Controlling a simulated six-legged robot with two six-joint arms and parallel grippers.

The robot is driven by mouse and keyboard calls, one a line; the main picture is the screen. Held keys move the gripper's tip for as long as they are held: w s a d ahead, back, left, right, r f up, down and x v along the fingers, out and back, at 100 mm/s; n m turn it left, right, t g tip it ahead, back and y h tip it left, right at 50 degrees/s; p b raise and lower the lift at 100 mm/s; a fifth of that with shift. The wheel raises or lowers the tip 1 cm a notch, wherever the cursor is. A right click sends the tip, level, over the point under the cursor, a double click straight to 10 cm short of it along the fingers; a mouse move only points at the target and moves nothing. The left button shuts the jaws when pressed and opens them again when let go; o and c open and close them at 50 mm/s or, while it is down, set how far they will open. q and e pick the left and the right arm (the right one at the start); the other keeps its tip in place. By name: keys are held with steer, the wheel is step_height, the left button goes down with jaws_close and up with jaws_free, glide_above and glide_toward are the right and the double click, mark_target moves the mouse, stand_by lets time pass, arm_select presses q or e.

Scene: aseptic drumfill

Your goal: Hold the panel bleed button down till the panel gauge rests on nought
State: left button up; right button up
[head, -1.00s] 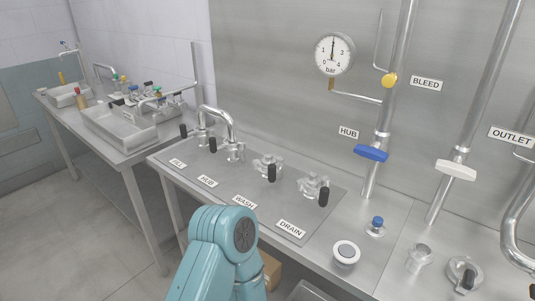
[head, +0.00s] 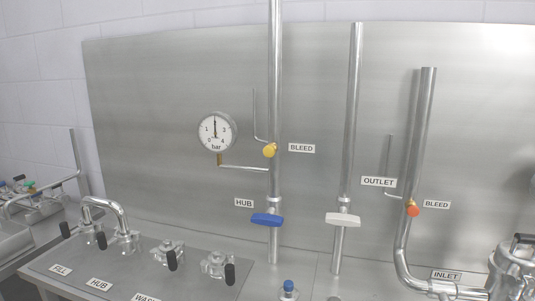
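The panel gauge (head: 215,132), a round white dial marked in bar, is on the steel back panel left of the hub pipe. Its needle points about straight up, midway along the scale, not at 0. The yellow bleed button (head: 269,150) is on the hub pipe, right of the gauge, beside a BLEED label (head: 302,148). Nothing touches it. A second, orange-red button (head: 413,211) with its own BLEED label is on the pipe further right. Neither of my grippers shows in the head view.
A blue handle (head: 267,220) is below the yellow button and a white handle (head: 342,219) is on the pipe to its right. Valves with black handles (head: 172,260) and a curved pipe (head: 106,207) stand on the bench at lower left. The space before the gauge is clear.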

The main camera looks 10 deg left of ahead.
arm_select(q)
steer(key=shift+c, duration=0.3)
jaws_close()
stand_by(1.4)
